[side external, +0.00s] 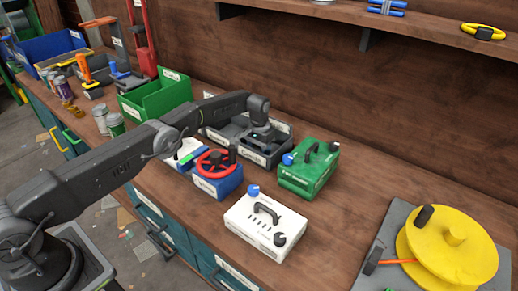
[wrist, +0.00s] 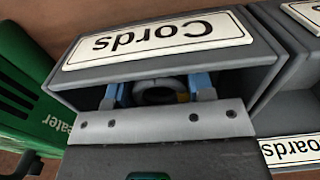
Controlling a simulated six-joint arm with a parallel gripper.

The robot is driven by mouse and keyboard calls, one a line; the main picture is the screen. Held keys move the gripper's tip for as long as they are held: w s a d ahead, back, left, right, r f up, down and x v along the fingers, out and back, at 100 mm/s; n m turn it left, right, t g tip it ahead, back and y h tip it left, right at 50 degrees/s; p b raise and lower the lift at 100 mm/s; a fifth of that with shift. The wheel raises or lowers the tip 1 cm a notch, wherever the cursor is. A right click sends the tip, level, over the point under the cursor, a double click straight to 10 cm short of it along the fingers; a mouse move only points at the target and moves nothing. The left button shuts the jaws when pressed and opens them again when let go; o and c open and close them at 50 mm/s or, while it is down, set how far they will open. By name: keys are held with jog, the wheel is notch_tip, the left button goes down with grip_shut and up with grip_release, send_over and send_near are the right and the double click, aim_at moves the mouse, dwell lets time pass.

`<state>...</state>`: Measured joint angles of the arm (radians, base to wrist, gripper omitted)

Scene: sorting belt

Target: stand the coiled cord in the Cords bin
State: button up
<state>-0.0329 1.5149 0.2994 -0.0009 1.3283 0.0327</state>
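The Cords bin (wrist: 255,62) is a dark grey open bin with a white label that reads upside down in the wrist view. In the side view the grey bins (side external: 284,147) stand behind the red-wheeled box, under my gripper (side external: 262,135). In the wrist view my gripper (wrist: 157,92) has its two blue fingertips apart, within the bin's opening. The coiled cord (wrist: 158,84), a dark grey ring, shows between the fingertips, with a dark gap beside the left one. Its lower part is hidden by the gripper body. The side view does not show the cord.
A green box (side external: 308,172) stands close on the right of the bins. A blue box with a red wheel (side external: 217,178) and a white box with a handle (side external: 265,225) stand in front. A green bin (side external: 160,97) is to the left. A yellow reel (side external: 450,250) stands at far right.

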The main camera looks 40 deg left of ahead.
jog(key=o, duration=0.5)
jog(key=s+r+t, duration=0.1)
jog(key=s+r, duration=0.2)
jog(key=r, duration=2.2)
jog(key=s+d+r+t, duration=0.1)
jog(key=s+r+t, duration=0.1)
jog(key=s+r, duration=0.95)
jog(key=s+r+t, duration=0.1)
jog(key=s, duration=1.4)
jog(key=shift+t, duration=0.8)
jog(key=s+f, duration=0.2)
jog(key=s, duration=0.2)
jog(key=s+f, duration=0.2)
jog(key=s, duration=0.3)
jog(key=s+d+f, duration=0.1)
jog(key=s+f, duration=0.2)
jog(key=s, duration=0.2)
jog(key=shift+s, duration=0.1)
